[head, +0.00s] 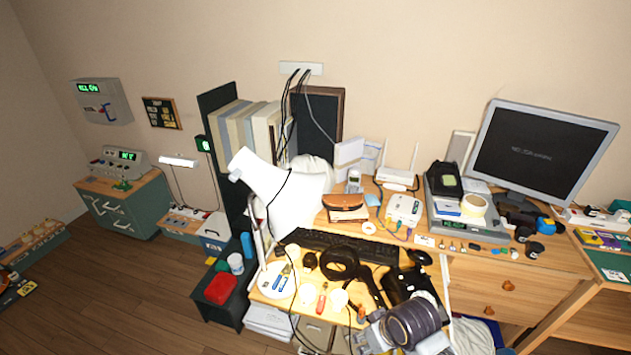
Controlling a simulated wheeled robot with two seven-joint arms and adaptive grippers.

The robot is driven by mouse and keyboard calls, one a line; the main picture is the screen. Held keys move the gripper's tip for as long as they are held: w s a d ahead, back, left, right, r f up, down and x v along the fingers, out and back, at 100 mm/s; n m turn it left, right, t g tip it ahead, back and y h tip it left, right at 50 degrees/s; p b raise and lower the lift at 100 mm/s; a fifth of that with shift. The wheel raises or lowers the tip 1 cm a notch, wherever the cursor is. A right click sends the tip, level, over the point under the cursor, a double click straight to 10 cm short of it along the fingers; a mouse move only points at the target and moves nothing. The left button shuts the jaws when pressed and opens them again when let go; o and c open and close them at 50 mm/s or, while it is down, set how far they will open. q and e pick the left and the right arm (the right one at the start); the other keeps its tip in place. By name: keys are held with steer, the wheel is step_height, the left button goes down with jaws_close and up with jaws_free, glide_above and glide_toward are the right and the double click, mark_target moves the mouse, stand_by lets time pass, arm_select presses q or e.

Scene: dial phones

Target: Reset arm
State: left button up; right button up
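My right gripper (405,285) is at the lower middle of the head view, over the front right part of the small cluttered desk. It is dark, and my grey wrist comes up below it. Its fingers blend with dark items around it, so I cannot tell whether it is open or shut, or whether it touches anything. A black keyboard (325,243) lies behind it on the desk. A small grey handset (353,181) stands further back. My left gripper is not in view.
A large white lamp (285,192) rises at the desk's left side. A monitor (540,150) stands at the right, with a white router (397,177) left of it. A red box (220,288) sits on a low dark stand. Wooden floor (130,300) is clear at left.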

steer(key=s+d+r+m+h, duration=0.1)
steer(key=s+d+m+h, duration=0.15)
steer(key=s+d, duration=0.5)
step_height(320, 180, down, 34)
steer(key=s+d, duration=0.2)
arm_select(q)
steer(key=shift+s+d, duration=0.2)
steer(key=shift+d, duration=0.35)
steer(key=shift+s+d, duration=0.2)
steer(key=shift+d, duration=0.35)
arm_select(e)
steer(key=s+d+f+g, duration=0.1)
steer(key=s+d+f, duration=0.1)
steer(key=s+f, duration=0.7)
steer(key=s+d+f+g, duration=0.1)
steer(key=s+f, duration=0.8)
steer(key=s, duration=0.3)
steer(key=shift+s+d+f, duration=0.3)
steer(key=shift+d+f, duration=0.1)
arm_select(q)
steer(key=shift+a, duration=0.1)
